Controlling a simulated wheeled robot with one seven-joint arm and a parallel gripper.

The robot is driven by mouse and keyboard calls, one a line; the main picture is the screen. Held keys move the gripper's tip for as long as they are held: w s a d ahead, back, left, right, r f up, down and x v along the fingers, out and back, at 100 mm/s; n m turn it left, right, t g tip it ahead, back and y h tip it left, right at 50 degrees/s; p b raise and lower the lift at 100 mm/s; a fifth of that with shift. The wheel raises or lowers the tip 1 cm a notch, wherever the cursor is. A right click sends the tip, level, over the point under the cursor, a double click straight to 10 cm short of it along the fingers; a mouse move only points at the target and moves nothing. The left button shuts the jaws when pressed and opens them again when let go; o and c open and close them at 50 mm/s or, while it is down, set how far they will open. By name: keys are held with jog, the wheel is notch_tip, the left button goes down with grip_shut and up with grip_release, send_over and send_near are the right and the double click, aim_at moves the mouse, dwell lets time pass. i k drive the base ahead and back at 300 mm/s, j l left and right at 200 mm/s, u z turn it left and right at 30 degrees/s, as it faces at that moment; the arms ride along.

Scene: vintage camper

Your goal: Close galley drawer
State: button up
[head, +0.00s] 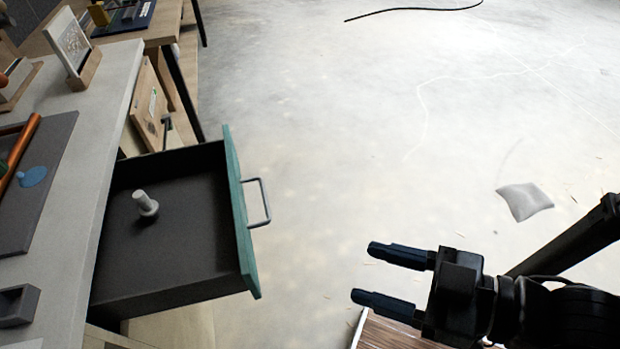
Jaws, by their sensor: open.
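The galley drawer (239,215) is pulled well out from under the counter at the left in the head view. It has a teal front panel, a dark inside and a grey bar handle (266,203) facing right. A small pale knob-like piece (146,204) lies inside the drawer. My gripper (378,275) is at the lower right, apart from the drawer. Its two dark fingers are open and empty and point left, lower in the picture than the handle.
The pale counter (103,103) above the drawer holds a dark mat (45,190), an orange rod and a small dark tray (18,304). A wooden table (168,25) stands at the back left. A grey cushion (524,201) lies on the floor. The floor right of the handle is clear.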

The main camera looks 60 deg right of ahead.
aim_at(199, 248)
jog(key=k+l+z, duration=0.15)
jog(key=k+l+u, duration=0.1)
jog(key=l, duration=0.25)
jog(key=k+l+u, duration=0.2)
jog(key=k+l, duration=0.2)
jog(key=l, duration=0.2)
